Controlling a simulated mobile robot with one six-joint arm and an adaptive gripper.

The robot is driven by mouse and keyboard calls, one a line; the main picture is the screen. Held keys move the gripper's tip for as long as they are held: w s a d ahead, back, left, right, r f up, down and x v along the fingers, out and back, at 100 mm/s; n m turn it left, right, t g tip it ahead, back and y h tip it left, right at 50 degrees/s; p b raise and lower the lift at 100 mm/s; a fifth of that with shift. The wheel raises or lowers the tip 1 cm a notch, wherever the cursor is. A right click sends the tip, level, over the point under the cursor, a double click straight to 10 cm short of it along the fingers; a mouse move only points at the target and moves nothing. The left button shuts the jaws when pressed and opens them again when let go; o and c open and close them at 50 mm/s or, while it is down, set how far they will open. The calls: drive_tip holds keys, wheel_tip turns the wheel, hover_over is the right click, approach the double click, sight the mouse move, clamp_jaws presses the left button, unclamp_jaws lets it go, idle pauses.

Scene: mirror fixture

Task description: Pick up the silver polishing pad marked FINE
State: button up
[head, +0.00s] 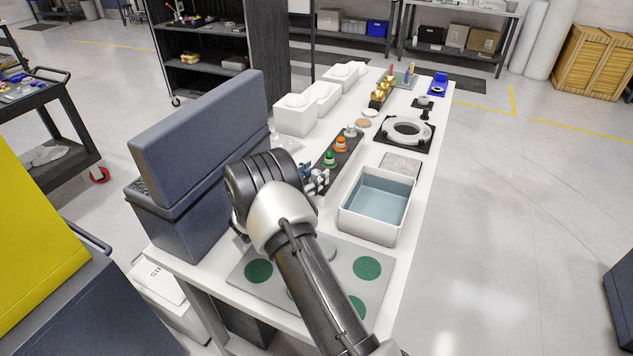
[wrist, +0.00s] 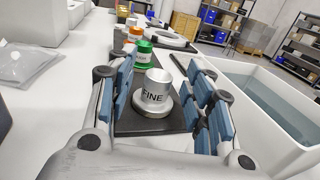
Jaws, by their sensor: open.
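The silver polishing pad marked FINE (wrist: 157,90) stands upright at the near end of a black mat (wrist: 180,122). It has a knob on a wider round base. My gripper (wrist: 160,78) is open, with its blue-padded fingers either side of the pad in the wrist view. I see no finger closed on it; how deep it sits between them I cannot tell. In the head view my gripper (head: 316,179) is over the near end of the mat and the FINE pad is hidden. A green pad (wrist: 142,54) and an orange pad (wrist: 134,34) stand behind it.
A white tub of bluish liquid (head: 378,202) stands right of the mat. A grey plate with green discs (head: 258,271) lies in front. A dark grey box (head: 200,140) is at left. A clear bag (wrist: 25,62) lies left of the gripper.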

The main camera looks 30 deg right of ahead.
drive_tip(key=shift+c, duration=0.5)
clamp_jaws()
